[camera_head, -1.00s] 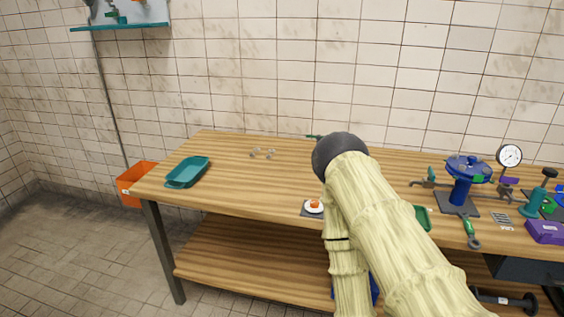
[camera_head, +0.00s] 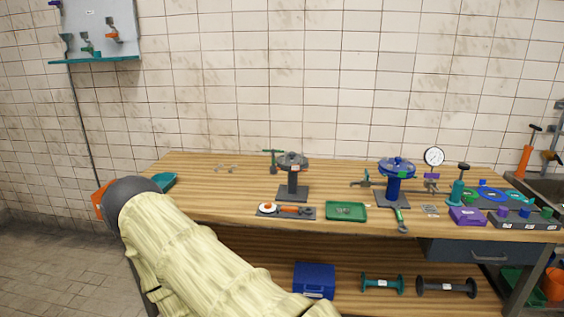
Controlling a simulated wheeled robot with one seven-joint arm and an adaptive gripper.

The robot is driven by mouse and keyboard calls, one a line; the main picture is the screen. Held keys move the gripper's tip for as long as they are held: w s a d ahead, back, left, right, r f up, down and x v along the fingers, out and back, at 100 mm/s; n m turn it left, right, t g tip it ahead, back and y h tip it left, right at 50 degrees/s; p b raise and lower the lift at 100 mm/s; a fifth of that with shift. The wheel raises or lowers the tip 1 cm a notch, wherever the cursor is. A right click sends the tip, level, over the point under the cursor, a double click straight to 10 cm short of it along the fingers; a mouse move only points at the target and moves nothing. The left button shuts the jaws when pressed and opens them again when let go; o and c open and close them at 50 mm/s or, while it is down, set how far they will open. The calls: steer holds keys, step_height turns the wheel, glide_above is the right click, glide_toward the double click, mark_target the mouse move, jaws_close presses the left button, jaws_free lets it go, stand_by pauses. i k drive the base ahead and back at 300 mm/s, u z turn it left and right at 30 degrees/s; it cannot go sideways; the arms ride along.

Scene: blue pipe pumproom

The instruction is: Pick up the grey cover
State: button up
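A grey round cover (camera_head: 291,160) appears to sit on top of a dark grey stand (camera_head: 292,187) near the middle of the workbench. A small orange-and-white mark shows on it. My arm, in a pale yellow sleeve with a dark round joint, crosses the lower left of the picture, left of the grey cover and apart from it. My gripper is out of view, so its fingers and anything in them cannot be seen.
The wooden bench (camera_head: 215,195) has a green tray (camera_head: 346,211), a dark mat with tools (camera_head: 287,211) and a blue-topped stand (camera_head: 395,180). A teal tray (camera_head: 163,181) lies at the left end, partly behind my arm. A purple box (camera_head: 468,215) stands right.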

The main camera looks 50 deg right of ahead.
mark_target(292, 157)
steer(key=z, duration=0.2)
steer(key=i, duration=1.25)
steer(key=z, duration=1.2)
steer(key=i, duration=0.9)
steer(key=z, duration=0.7)
